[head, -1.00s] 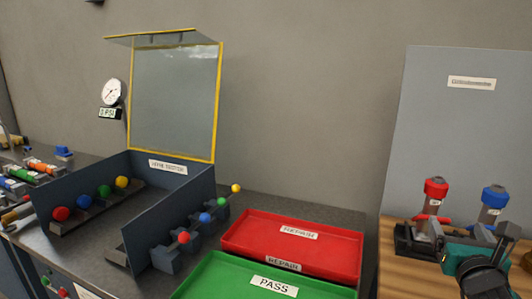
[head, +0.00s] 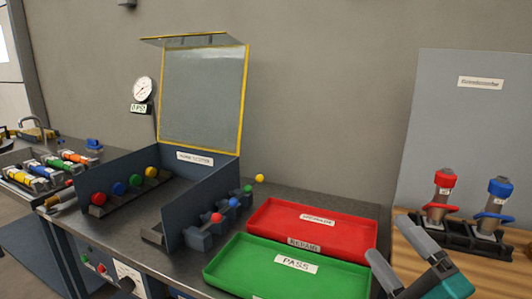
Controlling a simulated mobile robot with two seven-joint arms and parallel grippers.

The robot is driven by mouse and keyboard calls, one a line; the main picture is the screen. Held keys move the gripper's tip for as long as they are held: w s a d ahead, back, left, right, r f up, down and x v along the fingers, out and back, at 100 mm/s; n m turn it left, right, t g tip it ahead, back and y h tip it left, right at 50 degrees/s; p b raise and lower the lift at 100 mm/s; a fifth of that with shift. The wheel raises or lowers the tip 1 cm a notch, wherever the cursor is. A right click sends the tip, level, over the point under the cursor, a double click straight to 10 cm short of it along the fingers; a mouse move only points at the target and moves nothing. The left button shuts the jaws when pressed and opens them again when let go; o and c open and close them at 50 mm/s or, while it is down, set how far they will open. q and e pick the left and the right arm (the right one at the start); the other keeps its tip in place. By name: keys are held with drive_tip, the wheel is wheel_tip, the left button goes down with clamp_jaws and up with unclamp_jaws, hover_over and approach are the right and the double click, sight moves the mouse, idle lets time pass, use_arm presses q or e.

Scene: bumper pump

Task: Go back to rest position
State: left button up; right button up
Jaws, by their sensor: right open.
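My right gripper (head: 402,258) shows at the lower right of the head view. Its two grey fingers are spread apart with nothing between them, over the area between the green tray and the wooden surface. My left gripper is not in view. Two bumper-like cylinders, one with a red collar (head: 441,190) and one with a blue collar (head: 495,200), stand upright in a black holder (head: 459,236), apart from the gripper.
A green PASS tray (head: 238,264) and a red REPAIR tray (head: 345,222) lie empty. Left of them stands a dark test box (head: 205,197) with its yellow-framed shield (head: 242,100) raised. Coloured knobs line it. A rack with coloured cylinders (head: 42,178) is at far left.

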drive_tip(key=s+a+f+n+g+y, duration=0.1)
drive_tip(key=s+a+f+n+g, duration=0.35)
drive_tip(key=f+n, duration=0.3)
drive_tip(key=s+a+f+n+g, duration=0.4)
drive_tip(key=a+f+n+g, duration=0.15)
drive_tip(key=f+n, duration=0.2)
drive_tip(key=s+d+f+n+g+h, duration=0.3)
drive_tip(key=s+d+f+g+h, duration=0.5)
drive_tip(key=s, duration=0.3)
drive_tip(key=w+a+f+t+y, duration=0.2)
drive_tip(key=w+a+f+t, duration=0.1)
drive_tip(key=w+f+t, duration=0.5)
drive_tip(key=shift+f+n, duration=0.3)
drive_tip(key=shift+f, duration=0.75)
